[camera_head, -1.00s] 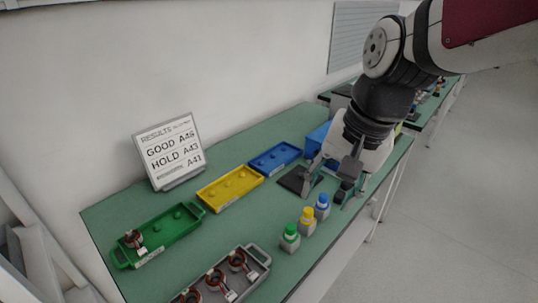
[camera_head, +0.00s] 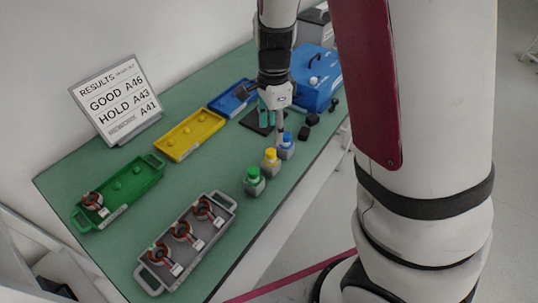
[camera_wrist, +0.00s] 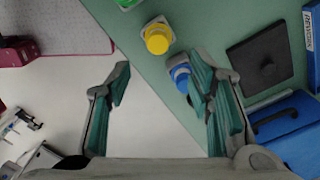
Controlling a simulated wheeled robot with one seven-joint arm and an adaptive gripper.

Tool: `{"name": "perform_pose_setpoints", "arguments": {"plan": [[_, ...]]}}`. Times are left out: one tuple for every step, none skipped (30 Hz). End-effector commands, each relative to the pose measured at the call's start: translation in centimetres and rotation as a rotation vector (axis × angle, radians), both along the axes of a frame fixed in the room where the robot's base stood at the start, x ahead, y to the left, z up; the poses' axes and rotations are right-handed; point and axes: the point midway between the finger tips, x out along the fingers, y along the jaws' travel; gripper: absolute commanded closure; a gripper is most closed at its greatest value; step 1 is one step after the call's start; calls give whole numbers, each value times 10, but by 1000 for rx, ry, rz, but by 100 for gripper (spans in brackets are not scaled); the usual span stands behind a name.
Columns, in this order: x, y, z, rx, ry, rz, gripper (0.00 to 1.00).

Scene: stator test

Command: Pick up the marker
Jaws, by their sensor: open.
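Three small bottle-shaped pieces with coloured caps stand in a row near the table's front edge: green (camera_head: 255,181), yellow (camera_head: 271,160) and blue (camera_head: 287,146). I cannot tell which, if any, is the marker; no pen shape is clear. My gripper (camera_head: 273,122) points down near the blue-capped one, at the far end of the row. In the wrist view my gripper (camera_wrist: 163,66) is open and empty. The blue cap (camera_wrist: 180,75) shows close beside the right finger, partly covered by it. The yellow cap (camera_wrist: 157,38) lies just beyond the fingertips.
Green (camera_head: 120,190), yellow (camera_head: 190,134) and blue trays line the back of the table. A grey tray (camera_head: 186,240) holds several copper coils. A results board (camera_head: 115,100) stands behind. A black pad (camera_wrist: 260,65) and a blue box (camera_head: 318,75) are near my gripper.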

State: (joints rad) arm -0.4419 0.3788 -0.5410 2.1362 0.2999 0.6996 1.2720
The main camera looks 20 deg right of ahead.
Motion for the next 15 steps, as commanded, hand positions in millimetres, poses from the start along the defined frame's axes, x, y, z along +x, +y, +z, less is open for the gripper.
{"name": "perform_pose_setpoints", "arguments": {"plan": [[0, -1, -12, -1, 3, -2, 52], [0, -1, -17, -1, 4, -2, 52], [0, -1, -24, -1, 4, -2, 52], [0, -1, -29, -1, 3, -1, 52], [0, 0, -32, 0, 3, -1, 52], [0, 0, -37, 0, 1, 0, 52], [0, 0, -40, 0, 1, 0, 52], [0, 0, -42, 0, 1, 0, 52], [0, 0, -44, 0, 1, 0, 52], [0, 0, -45, 0, 1, 0, 52], [0, 0, -46, 0, 0, 0, 52], [-1, 0, -48, -1, 0, 0, 52], [-1, 0, -51, 0, 1, 0, 52], [-1, 1, -54, 0, 2, 0, 52], [-2, 2, -59, 0, 3, 0, 52]]}}
